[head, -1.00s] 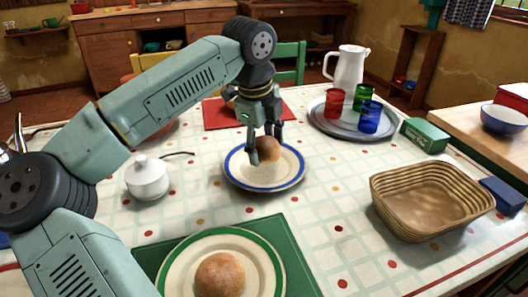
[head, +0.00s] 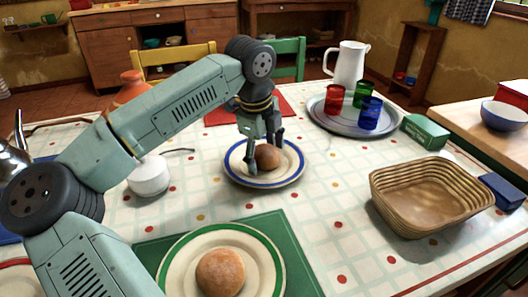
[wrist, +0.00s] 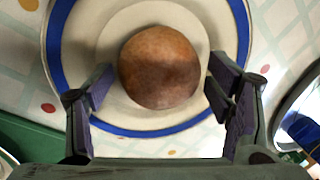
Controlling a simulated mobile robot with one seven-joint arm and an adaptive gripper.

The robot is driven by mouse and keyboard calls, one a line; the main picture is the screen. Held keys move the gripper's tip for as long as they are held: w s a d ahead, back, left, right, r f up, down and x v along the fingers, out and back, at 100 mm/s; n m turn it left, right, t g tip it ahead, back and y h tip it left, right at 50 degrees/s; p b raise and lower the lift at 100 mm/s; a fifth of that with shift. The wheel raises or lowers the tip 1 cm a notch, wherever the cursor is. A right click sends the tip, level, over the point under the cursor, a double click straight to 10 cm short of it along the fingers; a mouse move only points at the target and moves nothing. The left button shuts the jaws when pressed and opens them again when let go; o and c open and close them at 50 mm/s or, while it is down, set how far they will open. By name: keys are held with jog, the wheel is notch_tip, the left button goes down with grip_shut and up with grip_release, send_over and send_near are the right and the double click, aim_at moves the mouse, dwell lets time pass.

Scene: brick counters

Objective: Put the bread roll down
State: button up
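A round brown bread roll (head: 268,158) sits on a white plate with a blue rim (head: 233,175) near the middle of the table. In the wrist view the roll (wrist: 159,66) lies on the plate's pale centre, inside the blue band (wrist: 55,42). My gripper (head: 265,156) is low over this plate, with a finger on either side of the roll. In the wrist view my gripper (wrist: 160,88) is open, with a gap between each finger and the roll. A second roll (head: 220,271) lies on a green-rimmed plate (head: 270,262) at the front.
A wicker basket (head: 384,200) stands at the right. A tray (head: 325,122) with red, green and blue cups and a white jug (head: 348,65) are behind. A white pot (head: 149,176) is at the left, partly behind my arm. Patterned cloth (head: 330,205) is clear between plate and basket.

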aim_at(259, 156)
jog(key=shift+o, duration=0.4)
jog(key=shift+r, duration=0.55)
notch_tip(259, 156, up, 11)
jog(key=s+a, duration=0.1)
jog(key=s, duration=0.1)
